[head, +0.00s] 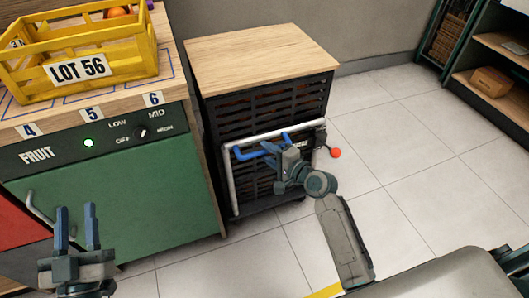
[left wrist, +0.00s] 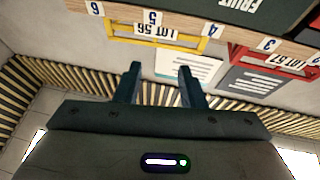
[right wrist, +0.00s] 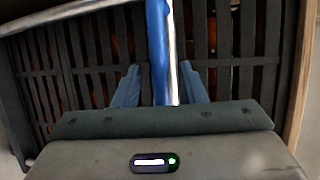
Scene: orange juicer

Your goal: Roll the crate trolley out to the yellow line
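The crate trolley (head: 265,105) is a black slatted box with a wooden top, standing beside the green counter. Its silver handle frame (head: 231,180) has a blue grip (head: 245,154) along the top bar. My right gripper (head: 270,152) is at that top bar. In the right wrist view the blue grip (right wrist: 157,45) and silver bar run between its two fingers, with gaps on both sides; the fingers are open. My left gripper (head: 76,225) is open and empty in front of the green cabinet. A short piece of yellow line (head: 325,291) shows on the floor at the bottom.
A yellow crate marked LOT 56 (head: 120,66) stands on the counter at left. A red knob (head: 336,153) sticks out at the trolley's right side. Shelves (head: 500,95) stand at the far right. The tiled floor (head: 400,140) between is clear.

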